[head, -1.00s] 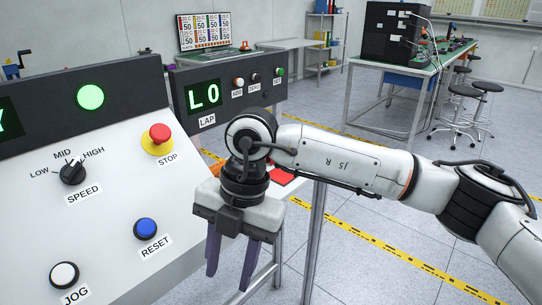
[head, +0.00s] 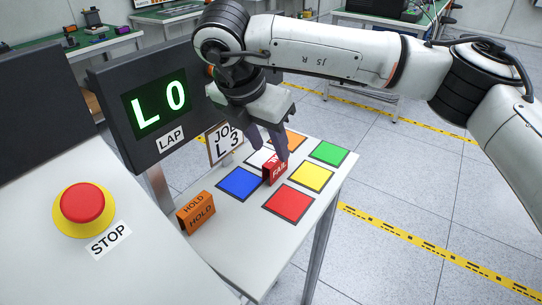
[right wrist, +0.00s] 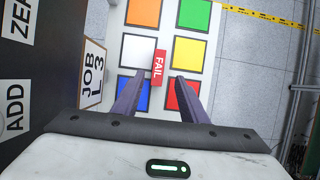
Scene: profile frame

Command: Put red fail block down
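The red FAIL block (head: 271,174) stands upright on the white table, in the gap between the white, blue, yellow and red squares. In the right wrist view the block (right wrist: 160,68) lies between and just beyond the fingertips, with clear space on both sides. My right gripper (head: 268,152) is open and points down at the block from above; its fingers also show spread in the right wrist view (right wrist: 158,82). The red square (head: 289,204) is bare at the near right. My left gripper is not in view.
The white table (head: 247,222) also bears blue (head: 240,184), white (head: 256,158), yellow (head: 312,176), green (head: 328,153) and orange (head: 293,139) squares. An orange HOLD block (head: 196,213) and a JOB L3 sign (head: 224,143) stand at its left. The LAP display (head: 155,110) rises behind.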

